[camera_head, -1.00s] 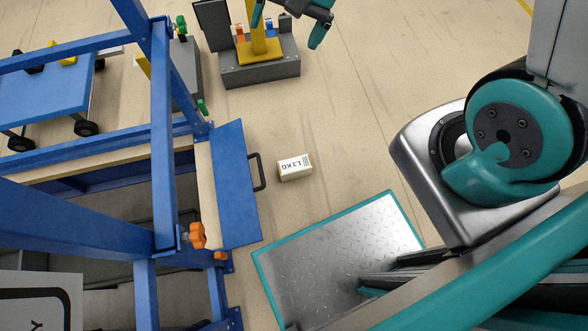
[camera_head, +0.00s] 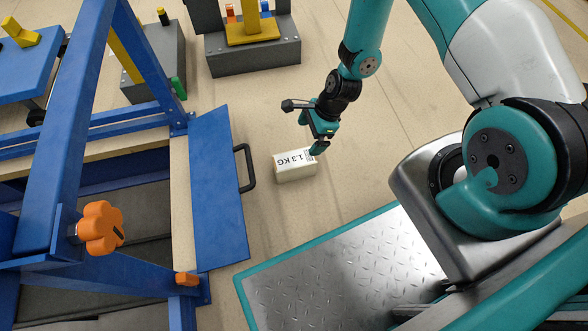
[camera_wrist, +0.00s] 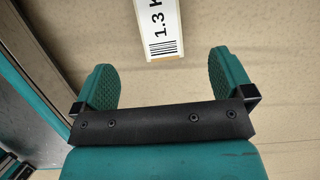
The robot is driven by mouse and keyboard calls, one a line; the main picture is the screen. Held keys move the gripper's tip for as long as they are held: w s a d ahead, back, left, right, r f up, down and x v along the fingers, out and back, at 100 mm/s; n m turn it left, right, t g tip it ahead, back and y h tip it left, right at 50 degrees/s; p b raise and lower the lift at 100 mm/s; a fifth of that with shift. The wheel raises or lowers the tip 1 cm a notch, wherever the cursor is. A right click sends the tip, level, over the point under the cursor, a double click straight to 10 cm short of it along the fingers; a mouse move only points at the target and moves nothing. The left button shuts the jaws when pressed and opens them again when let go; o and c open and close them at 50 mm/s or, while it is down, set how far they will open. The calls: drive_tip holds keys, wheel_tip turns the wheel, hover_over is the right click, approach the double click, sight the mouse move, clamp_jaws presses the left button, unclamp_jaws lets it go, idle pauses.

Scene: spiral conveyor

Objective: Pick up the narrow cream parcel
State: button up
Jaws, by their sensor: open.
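The narrow cream parcel (camera_head: 297,173) lies on the floor, with a white "1.3 KG" label on its top. In the wrist view the label with its barcode (camera_wrist: 164,28) shows at the top edge, ahead of the fingers. My gripper (camera_head: 319,144) is close to the parcel's right end in the head view. In the wrist view my gripper (camera_wrist: 165,75) is open, with its two teal fingers spread and nothing between their pads. The label lies between the finger lines but beyond the tips. Whether a finger touches the parcel cannot be told.
A blue panel with a black handle (camera_head: 245,168) stands left of the parcel, part of a blue frame (camera_head: 60,150) with orange knobs. A grey block with a yellow post (camera_head: 255,50) stands behind.

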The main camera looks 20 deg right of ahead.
sight(295, 158)
drive_tip(key=b+x, duration=0.5)
drive_tip(key=x, duration=0.4)
drive_tip(key=shift+f, duration=0.25)
drive_tip(key=b+x, duration=0.4)
drive_tip(key=x, duration=0.1)
drive_tip(key=shift+b, duration=0.35)
drive_tip(key=shift+c, duration=0.5)
clamp_jaws()
